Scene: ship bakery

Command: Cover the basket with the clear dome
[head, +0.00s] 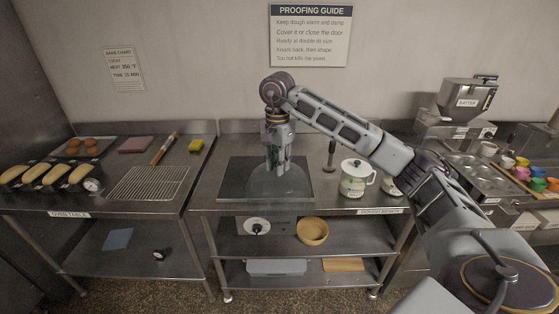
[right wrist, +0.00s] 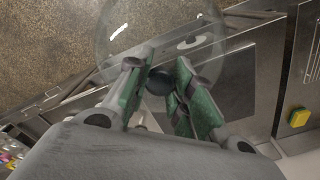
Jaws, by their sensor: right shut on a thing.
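The clear dome (head: 292,186) shows over the dark mat on the middle table. My right gripper (head: 275,168) points down and is shut on the dome's dark knob (right wrist: 158,81), seen between the green fingertips (right wrist: 160,84) in the right wrist view. There the see-through dome (right wrist: 120,45) overlaps the floor and the table's front edge. I cannot tell how high it is above the mat. A tan, round, bowl-like basket (head: 313,231) sits on the shelf below the tabletop, uncovered. My left gripper is out of view.
The dark mat (head: 230,180) lies on the steel table. White-and-green pots (head: 354,184) and a dark upright tool (head: 330,155) stand right of it. A wire rack (head: 150,183) is on the left table. The upper shelf also holds a dial unit (head: 257,227); a grey tray (head: 277,267) lies below.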

